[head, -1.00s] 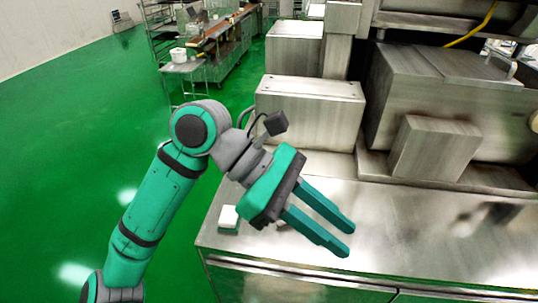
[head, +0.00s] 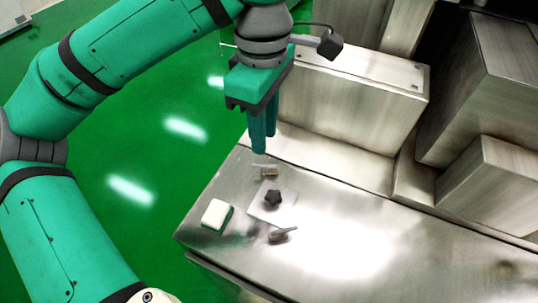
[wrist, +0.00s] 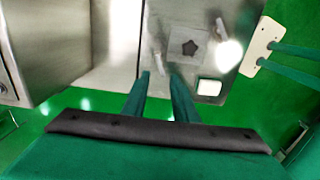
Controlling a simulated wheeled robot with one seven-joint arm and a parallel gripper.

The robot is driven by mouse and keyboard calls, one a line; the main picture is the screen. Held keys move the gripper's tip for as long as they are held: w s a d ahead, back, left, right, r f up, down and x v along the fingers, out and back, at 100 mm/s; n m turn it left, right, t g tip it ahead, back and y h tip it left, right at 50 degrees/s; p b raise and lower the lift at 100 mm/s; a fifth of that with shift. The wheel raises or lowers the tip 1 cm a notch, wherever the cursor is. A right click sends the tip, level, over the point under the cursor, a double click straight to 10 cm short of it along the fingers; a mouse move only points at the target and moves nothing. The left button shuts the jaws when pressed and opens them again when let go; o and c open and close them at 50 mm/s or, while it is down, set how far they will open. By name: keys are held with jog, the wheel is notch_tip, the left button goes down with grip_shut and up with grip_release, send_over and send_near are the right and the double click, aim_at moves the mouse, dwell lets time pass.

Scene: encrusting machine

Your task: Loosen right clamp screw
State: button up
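I cannot tell for sure which is the right clamp screw. My gripper (head: 258,148) points down above the table's back left edge, close to the far screw. In the wrist view its fingertips (wrist: 159,75) are apart with nothing between them.
A white-topped green block (head: 217,214) sits at the table's left edge. A large steel box (head: 350,95) stands behind the gripper, with more steel housings (head: 490,190) to the right. The table (head: 400,250) is clear to the right, with bright glare. Green floor lies left.

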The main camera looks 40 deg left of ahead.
notch_tip(320, 180, down, 9)
jog(key=shift+f, duration=0.15)
jog(key=shift+w, duration=0.1)
